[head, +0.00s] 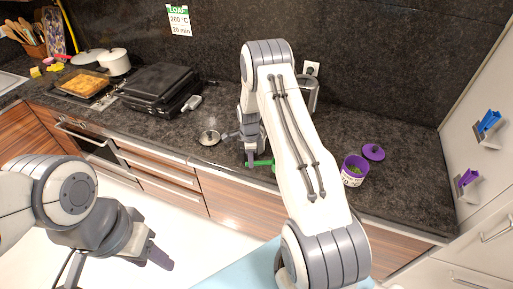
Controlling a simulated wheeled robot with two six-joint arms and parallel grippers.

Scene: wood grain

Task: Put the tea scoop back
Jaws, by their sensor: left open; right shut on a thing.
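A small green piece (263,163) shows at my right gripper (250,158), which is shut on it just above the counter's front part. The green piece looks like part of the tea scoop, but my arm hides much of it. A white tub with a purple rim (352,178) stands open on the counter right of my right arm, with green contents inside. A round purple lid (373,152) lies behind it. My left gripper (160,256) is open and empty, low over the floor in front of the cabinets.
A blue item (488,121) and a purple item (467,178) are on holders on the right wall. A round lid-like metal item (209,137), black grill (160,90), baking tray (82,84) and white pot (115,61) occupy the left counter. The right counter is mostly clear.

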